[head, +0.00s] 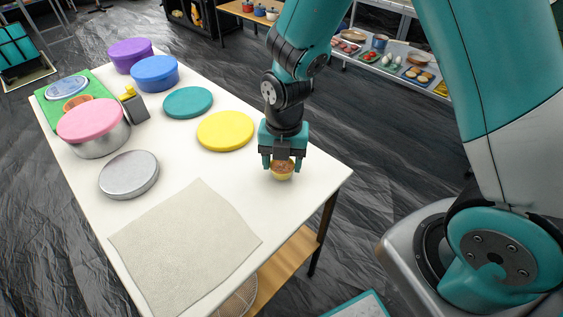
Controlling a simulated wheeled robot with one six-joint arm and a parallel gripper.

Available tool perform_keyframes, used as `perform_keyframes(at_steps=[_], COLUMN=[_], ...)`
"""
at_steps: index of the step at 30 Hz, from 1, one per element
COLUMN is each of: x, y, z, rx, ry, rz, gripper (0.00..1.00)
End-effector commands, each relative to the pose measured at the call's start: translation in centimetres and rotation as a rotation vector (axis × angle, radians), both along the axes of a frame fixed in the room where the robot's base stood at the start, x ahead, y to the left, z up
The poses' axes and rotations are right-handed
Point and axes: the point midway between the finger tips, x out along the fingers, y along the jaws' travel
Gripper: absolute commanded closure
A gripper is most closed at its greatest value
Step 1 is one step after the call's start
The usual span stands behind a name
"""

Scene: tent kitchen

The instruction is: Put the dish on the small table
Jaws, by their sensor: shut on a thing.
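My gripper (282,162) points down and is shut on a small yellow dish (282,175) with reddish-brown contents. The dish is over the right end of the white-topped table (290,205), near its corner. I cannot tell whether the dish touches the tabletop or hangs just above it. The gripper's fingers hide part of the dish's sides. A low wooden table (233,8) stands at the back with small pots on it. The pictures do not settle which one is the small table.
A yellow disc (226,131), teal disc (188,102), grey round lid (129,174) and beige cloth (186,245) lie on the white table. Pink-, blue- and purple-lidded tins (90,120) and a green board (48,113) are at its far left. A food shelf (395,65) stands behind.

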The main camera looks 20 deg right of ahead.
Motion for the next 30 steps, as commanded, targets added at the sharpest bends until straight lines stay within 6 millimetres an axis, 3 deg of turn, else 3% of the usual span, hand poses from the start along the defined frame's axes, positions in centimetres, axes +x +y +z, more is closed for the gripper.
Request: perform_keyframes(at_steps=[12,13,15,16,24,30], x=[0.0,0.0,0.0,0.0,0.0,0.2], y=[0.0,0.0,0.0,0.0,0.0,-0.1], z=[-1.1,-0.9,-0.9,-0.9,-0.7,1.8], rx=[0.000,0.000,0.000,0.000,0.000,0.002], ry=[-0.001,-0.001,-0.001,-0.001,-0.002,-0.007], rz=[0.000,0.000,0.000,0.000,0.000,0.000], gripper=[0.57,0.35,0.19,0.16,0.16,0.16])
